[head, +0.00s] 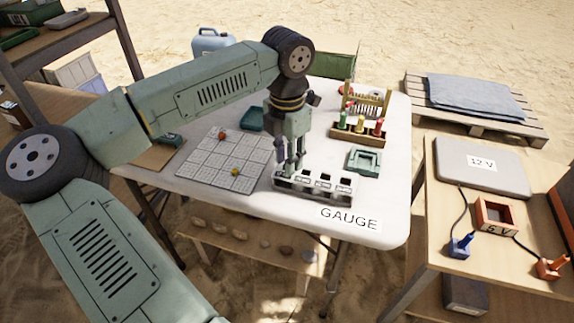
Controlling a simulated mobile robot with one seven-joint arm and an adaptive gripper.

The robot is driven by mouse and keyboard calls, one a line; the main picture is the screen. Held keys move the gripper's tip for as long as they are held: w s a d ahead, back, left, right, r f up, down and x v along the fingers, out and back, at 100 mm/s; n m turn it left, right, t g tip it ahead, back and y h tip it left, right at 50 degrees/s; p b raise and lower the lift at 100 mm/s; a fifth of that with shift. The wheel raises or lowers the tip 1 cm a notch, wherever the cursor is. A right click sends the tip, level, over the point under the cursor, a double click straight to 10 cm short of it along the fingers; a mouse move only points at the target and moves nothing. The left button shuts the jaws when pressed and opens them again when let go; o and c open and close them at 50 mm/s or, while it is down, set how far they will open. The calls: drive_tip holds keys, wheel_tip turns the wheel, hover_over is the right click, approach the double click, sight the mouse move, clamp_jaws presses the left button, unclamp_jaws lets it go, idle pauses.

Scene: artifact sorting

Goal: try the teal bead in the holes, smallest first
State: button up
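The gauge (345,192) is a pale block with several dark square-looking holes in a row, at the table's front edge above a "GAUGE" label (349,217). My gripper (291,170) points straight down at the gauge's left end, with its fingertips at or just above the leftmost hole. The fingers look close together, but whether they are shut or hold something is too small to tell. I cannot see a teal bead; the fingers and the block could hide it.
A teal tray (252,119) lies behind the mat. Right of my gripper are a green square tray (364,161), a wooden rack (350,135) with coloured pieces and a bead frame (374,98). A second table (450,200) stands apart at right.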

clamp_jaws()
drive_tip(key=shift+r+p, duration=1.55)
drive_tip(key=shift+r, duration=1.45)
drive_tip(key=shift+d, duration=0.1)
